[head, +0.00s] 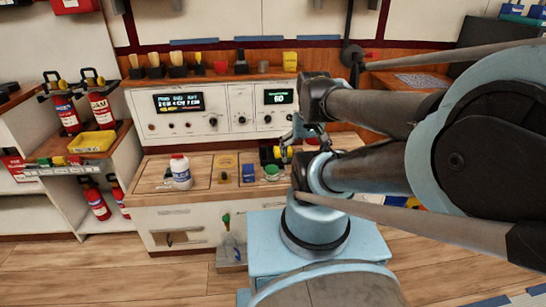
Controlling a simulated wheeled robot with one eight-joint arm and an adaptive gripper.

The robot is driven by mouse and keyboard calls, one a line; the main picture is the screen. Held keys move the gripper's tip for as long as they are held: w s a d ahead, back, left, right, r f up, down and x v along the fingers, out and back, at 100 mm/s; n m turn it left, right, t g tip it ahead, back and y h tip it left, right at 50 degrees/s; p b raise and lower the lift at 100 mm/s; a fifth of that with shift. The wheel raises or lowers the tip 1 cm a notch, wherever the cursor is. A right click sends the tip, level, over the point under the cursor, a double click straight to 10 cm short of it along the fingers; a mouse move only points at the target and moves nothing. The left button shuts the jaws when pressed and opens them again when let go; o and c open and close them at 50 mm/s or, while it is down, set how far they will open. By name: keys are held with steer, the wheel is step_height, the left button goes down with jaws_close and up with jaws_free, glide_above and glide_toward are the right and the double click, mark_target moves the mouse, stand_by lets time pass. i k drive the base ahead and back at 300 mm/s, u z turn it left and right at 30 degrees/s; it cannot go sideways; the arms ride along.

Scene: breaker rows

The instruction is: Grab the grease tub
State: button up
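A small round green-topped tub (271,172) sits on the wooden bench at the right of the row of items; it looks like the grease tub, but no label is readable. My gripper (287,153) hangs above the bench, just above and to the right of this tub and apart from it. Its fingers are small and dark here. I cannot tell how far they are parted. A black and yellow item (267,154) shows beside the fingers; I cannot tell whether they touch it. My arm hides the bench further right.
A white bottle with a red cap (181,171) stands at the left of the bench (150,200). A blue box (248,172) and a small yellowish item (224,176) are left of the tub. The control panel (215,110) rises behind. Fire extinguishers (66,115) stand left.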

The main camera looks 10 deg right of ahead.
mark_target(271, 171)
steer(key=u, duration=0.25)
steer(key=k, duration=0.65)
steer(key=u, duration=0.6)
steer(key=k, duration=0.65)
steer(key=u, duration=0.5)
steer(key=i, duration=0.95)
steer(key=z, duration=0.3)
